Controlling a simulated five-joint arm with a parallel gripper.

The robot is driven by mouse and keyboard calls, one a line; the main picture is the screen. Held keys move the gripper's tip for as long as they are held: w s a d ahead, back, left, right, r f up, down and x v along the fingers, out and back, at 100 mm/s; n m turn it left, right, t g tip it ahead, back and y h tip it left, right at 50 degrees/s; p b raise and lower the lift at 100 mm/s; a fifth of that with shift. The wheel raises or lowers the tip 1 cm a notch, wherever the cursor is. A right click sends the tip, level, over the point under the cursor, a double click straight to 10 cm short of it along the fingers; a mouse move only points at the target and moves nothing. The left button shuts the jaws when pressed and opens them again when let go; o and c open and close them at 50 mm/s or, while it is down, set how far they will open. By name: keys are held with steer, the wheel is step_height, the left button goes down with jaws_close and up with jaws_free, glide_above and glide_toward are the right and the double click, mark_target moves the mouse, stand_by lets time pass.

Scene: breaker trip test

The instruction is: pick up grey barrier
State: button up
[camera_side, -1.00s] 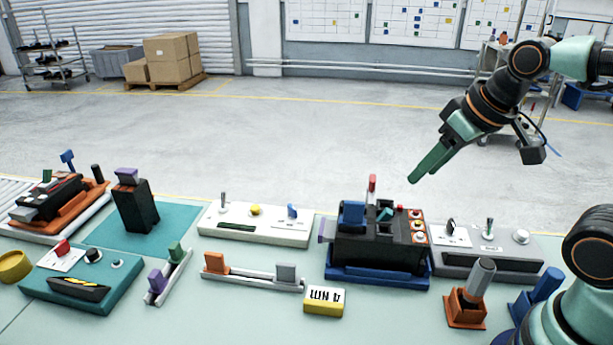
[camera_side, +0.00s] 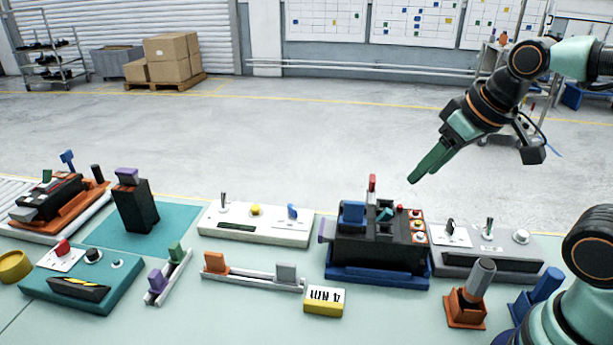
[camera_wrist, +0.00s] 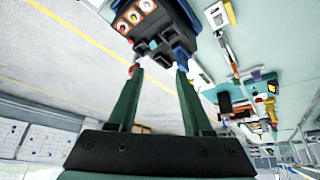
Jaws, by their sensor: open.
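The grey barrier (camera_side: 286,273) is a small upright block at the right end of a pale rail (camera_side: 250,280), which lies on the bench left of the black breaker (camera_side: 378,240). An orange block (camera_side: 215,262) stands at the rail's other end.
A yellow labelled block (camera_side: 324,301) lies just in front of the barrier. The breaker on its blue base has a raised red lever (camera_side: 372,186). A white panel (camera_side: 256,224) stands behind the rail. An orange holder (camera_side: 467,308) stands at the front right.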

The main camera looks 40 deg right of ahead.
steer(key=n+g, duration=0.6)
steer(key=n, duration=0.3)
glide_above(286, 264)
step_height(286, 264, down, 11)
steer(key=f, duration=0.7)
steer(key=shift+w+a, duration=0.1)
steer(key=shift+w, duration=0.3)
steer(key=f, duration=0.4)
steer(key=shift+s, duration=0.4)
steer(key=shift+f, duration=0.5)
jaws_close()
